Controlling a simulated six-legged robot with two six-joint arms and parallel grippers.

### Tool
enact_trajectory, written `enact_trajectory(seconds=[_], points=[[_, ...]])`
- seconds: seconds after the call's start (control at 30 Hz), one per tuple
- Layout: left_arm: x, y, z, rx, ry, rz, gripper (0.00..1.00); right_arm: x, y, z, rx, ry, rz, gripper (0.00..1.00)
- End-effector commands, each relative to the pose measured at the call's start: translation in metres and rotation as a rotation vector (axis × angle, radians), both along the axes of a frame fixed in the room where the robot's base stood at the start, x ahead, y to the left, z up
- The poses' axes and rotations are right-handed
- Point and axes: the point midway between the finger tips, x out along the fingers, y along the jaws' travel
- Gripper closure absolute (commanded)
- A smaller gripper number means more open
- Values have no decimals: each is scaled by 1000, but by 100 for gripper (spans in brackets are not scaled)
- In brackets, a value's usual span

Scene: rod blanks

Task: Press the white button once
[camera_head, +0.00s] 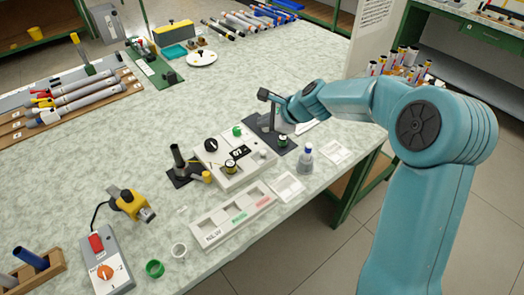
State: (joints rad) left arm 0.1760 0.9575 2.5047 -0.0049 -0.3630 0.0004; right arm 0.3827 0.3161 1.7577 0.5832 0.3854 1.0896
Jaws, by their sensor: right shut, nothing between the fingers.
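A white control box (250,171) sits on the table, with a black knob (211,145), a green button (237,131) and a dark display panel (239,152) on top. A small pale round part (262,153) is near the box's right end; whether it is the white button I cannot tell at this size. My right gripper (270,97) comes in from the right, above and behind the box's right end, beside a dark mat. It is shut and empty, apart from the box. My left gripper is out of view.
A yellow tool (131,203) and a grey switch box (108,262) are at left.

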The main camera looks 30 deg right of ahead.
Motion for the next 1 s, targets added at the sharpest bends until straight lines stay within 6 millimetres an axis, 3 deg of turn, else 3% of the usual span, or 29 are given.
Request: enact_trajectory(seconds=[0.27,0.7,1.0], points=[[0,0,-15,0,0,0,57,1,0,-15,0,0,2,100],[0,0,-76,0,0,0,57,2,0,-76,-1,0,5,100],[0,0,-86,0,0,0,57,2,0,-89,-1,0,5,100]])
